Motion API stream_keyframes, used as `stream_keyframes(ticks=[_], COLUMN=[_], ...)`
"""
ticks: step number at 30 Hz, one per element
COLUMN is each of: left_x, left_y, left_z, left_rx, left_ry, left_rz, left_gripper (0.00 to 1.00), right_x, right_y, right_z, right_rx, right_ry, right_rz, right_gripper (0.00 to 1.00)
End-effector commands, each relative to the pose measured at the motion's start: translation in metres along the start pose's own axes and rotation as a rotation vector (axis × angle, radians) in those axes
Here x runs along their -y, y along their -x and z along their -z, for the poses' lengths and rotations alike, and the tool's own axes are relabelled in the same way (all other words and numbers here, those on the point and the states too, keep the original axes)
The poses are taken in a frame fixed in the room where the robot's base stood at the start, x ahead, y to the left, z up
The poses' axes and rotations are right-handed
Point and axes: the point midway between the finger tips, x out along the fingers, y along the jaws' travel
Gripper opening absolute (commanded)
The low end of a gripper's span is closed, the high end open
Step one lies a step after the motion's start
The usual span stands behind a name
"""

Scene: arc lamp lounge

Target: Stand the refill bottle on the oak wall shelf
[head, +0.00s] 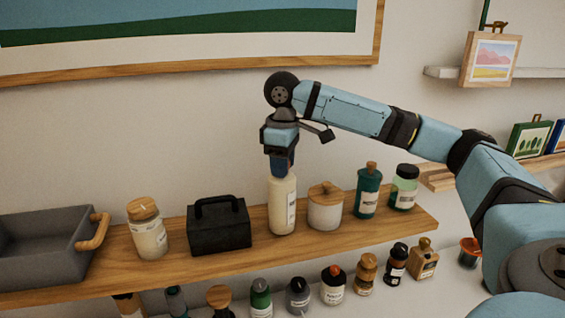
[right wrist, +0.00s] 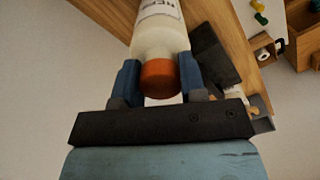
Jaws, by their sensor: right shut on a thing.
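The refill bottle (head: 282,208) is tall and cream with a pale label, upright at the oak wall shelf (head: 180,262). Its base shows against the shelf top, between a black caddy and a white jar; I cannot tell for sure whether it touches the wood. My right gripper (head: 282,170) points down from above and is shut on the bottle's top end, hiding its cap in the head view. In the right wrist view, the bottle (right wrist: 160,40) with its orange-brown cap lies between the two blue fingers (right wrist: 161,80). My left gripper is not in view.
Several small bottles stand below. A framed picture (head: 190,66) hangs above.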

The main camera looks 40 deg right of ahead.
Motion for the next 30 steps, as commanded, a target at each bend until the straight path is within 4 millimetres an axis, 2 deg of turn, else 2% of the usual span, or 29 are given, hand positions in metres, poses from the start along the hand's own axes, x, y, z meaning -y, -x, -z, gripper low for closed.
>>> stream_keyframes(ticks=[11,12,15,25,30], left_x=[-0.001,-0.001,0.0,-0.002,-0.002], left_y=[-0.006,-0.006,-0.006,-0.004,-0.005], left_z=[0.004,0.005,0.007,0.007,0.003], left_rx=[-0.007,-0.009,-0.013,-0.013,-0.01], left_ry=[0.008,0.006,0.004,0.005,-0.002], left_rz=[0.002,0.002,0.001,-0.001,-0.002], left_gripper=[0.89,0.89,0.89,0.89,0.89], right_x=[0.0,0.0,0.0,0.0,0.0], right_y=[-0.004,-0.005,-0.004,-0.001,0.022], right_z=[0.0,0.0,0.0,0.0,0.001], right_rx=[0.0,0.0,0.0,-0.002,-0.005], right_ry=[0.0,0.0,0.0,0.0,0.0], right_rz=[0.0,0.0,0.0,0.0,0.0], right_gripper=[0.0,0.45,0.64,0.64,0.64])
